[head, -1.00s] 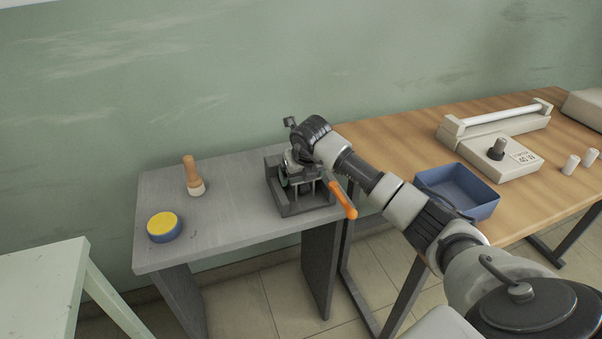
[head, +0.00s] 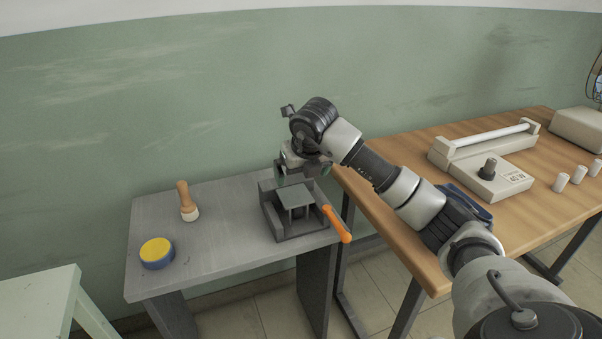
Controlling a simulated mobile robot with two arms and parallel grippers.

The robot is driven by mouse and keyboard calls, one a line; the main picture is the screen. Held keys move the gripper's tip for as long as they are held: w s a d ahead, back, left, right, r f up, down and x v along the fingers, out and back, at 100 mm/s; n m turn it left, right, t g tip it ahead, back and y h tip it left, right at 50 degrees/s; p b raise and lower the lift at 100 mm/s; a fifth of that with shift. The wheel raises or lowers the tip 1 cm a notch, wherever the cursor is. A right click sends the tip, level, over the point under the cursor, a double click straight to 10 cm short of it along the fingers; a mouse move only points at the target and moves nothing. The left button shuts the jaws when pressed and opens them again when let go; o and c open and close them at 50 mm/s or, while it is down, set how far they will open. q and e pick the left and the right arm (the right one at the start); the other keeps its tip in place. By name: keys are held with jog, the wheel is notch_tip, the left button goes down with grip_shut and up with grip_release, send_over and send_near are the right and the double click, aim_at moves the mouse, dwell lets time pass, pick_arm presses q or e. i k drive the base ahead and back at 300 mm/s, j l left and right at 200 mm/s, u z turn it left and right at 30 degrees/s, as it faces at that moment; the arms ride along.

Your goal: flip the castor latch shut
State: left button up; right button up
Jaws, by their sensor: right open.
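A dark grey fixture (head: 297,229) with upright walls and a small raised platform (head: 295,194) stands near the right end of the grey table. An orange handle (head: 337,224) sticks out from its right side and slopes down toward the table's front edge. I cannot make out a separate castor or latch piece. My right gripper (head: 303,176) is open just above the back of the fixture, pointing down, with nothing seen between its fingers. It hides part of the fixture's back wall. The orange handle is clear of the gripper. My left gripper is not in view.
The grey table (head: 225,240) also holds a wooden-handled stamp (head: 186,201) and a round yellow-topped blue tin (head: 157,253). My right arm crosses the wooden table (head: 395,145) and mostly hides a blue bin (head: 466,200). A beige device (head: 490,180) stands behind.

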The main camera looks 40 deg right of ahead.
aim_at(345, 236)
jog(key=z, duration=1.45)
